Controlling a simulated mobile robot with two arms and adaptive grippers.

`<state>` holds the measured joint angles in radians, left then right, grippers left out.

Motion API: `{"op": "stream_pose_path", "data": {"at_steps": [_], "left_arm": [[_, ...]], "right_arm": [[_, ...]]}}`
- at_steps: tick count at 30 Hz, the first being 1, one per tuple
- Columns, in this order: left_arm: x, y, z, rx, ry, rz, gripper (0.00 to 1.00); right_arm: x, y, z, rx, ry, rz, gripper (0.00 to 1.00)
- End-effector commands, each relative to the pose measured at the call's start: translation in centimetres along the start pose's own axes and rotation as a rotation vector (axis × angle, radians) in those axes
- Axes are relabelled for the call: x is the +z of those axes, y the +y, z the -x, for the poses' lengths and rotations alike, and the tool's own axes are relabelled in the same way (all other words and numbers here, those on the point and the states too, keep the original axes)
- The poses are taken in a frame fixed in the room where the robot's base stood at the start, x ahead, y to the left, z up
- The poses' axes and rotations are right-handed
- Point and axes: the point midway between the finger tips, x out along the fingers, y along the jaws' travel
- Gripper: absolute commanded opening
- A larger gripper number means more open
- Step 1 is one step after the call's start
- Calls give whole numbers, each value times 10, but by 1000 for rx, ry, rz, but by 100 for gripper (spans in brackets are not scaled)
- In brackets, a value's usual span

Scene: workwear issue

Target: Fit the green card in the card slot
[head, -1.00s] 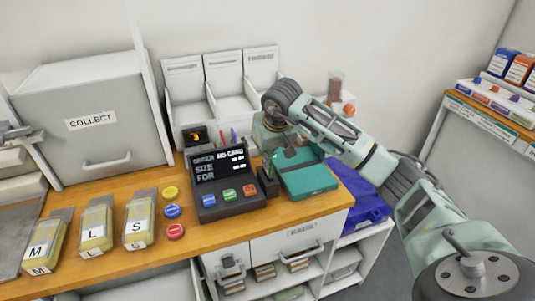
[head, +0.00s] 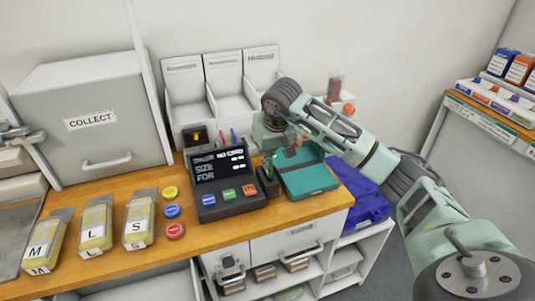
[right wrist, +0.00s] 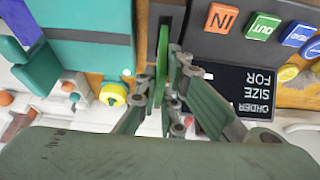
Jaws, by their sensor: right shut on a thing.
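The green card (right wrist: 163,62) stands on edge between the fingers of my right gripper (right wrist: 165,92), which is shut on it. In the head view the right gripper (head: 283,150) hangs over the counter, and a small bit of green shows below it. The card slot is a small black block (head: 267,183) right of the order terminal. In the right wrist view the card's far end reaches this block (right wrist: 166,12); I cannot tell whether it is inside the slot. A grey metal part at the left edge looks like my left gripper (head: 20,134); its fingers are unclear.
The order terminal (head: 228,195) with coloured buttons stands close beside the slot. A teal box (head: 310,182) lies close on its other side. Yellow size packs (head: 96,225) and round tokens (head: 172,211) lie to the left. A blue bin (head: 367,205) is at the right.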

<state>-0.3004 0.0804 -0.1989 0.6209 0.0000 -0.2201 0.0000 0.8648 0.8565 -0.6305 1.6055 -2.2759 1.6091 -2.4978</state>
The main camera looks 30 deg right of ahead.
Motion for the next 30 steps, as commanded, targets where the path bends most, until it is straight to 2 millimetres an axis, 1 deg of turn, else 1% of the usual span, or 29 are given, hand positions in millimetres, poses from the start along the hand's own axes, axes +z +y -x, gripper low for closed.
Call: {"op": "stream_pose_path", "data": {"at_steps": [30], "left_arm": [[2, 1, -15, 1, -1, -2, 40]], "right_arm": [[7, 0, -18, 1, 0, -1, 0]]}}
